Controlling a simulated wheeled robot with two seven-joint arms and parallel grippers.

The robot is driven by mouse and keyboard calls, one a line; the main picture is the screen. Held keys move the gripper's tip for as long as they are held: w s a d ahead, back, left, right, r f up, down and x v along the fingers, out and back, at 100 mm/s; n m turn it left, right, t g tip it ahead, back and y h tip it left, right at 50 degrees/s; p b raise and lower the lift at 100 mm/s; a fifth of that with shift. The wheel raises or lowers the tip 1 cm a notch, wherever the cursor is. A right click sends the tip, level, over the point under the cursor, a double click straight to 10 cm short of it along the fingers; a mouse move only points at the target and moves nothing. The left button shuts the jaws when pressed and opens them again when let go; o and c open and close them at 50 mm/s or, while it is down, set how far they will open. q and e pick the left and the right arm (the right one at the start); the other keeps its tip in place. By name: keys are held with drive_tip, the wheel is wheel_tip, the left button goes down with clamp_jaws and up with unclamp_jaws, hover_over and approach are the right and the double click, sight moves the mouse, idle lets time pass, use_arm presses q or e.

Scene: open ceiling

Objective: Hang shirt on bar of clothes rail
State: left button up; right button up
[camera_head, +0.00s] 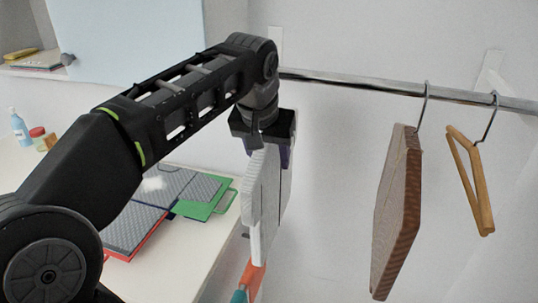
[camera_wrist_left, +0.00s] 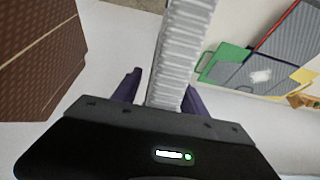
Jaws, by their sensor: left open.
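The light grey-and-white folded-looking shirt (camera_head: 265,200) hangs upright below my left gripper (camera_head: 267,145), near the left end of the metal bar (camera_head: 350,82). In the left wrist view, the ribbed grey shirt (camera_wrist_left: 181,45) lies between the two dark fingers of the left gripper (camera_wrist_left: 161,84), which stand apart with gaps on both sides. The top of the shirt and any hook are hidden behind the gripper, so I cannot tell whether it rests on the bar. My right gripper is not in view.
A brown shirt (camera_head: 398,210) and an empty wooden hanger (camera_head: 481,190) hang by hooks on the right part of the bar. A white table (camera_head: 185,262) with folders (camera_head: 200,192) stands at left. Free bar lies between the gripper and brown shirt.

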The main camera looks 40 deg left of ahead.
use_arm(q)
drive_tip(key=shift+r, duration=0.1)
drive_tip(key=shift+s+r, duration=0.1)
drive_tip(key=shift+r, duration=0.15)
drive_tip(key=p+v, duration=0.2)
drive_tip(key=v, duration=0.4)
drive_tip(key=shift+s+r+p, duration=0.1)
drive_tip(key=shift+r+p, duration=0.2)
drive_tip(key=shift+r, duration=0.05)
drive_tip(key=shift+s+d+r, duration=0.15)
drive_tip(key=shift+r, duration=0.05)
drive_tip(key=shift+f, duration=0.1)
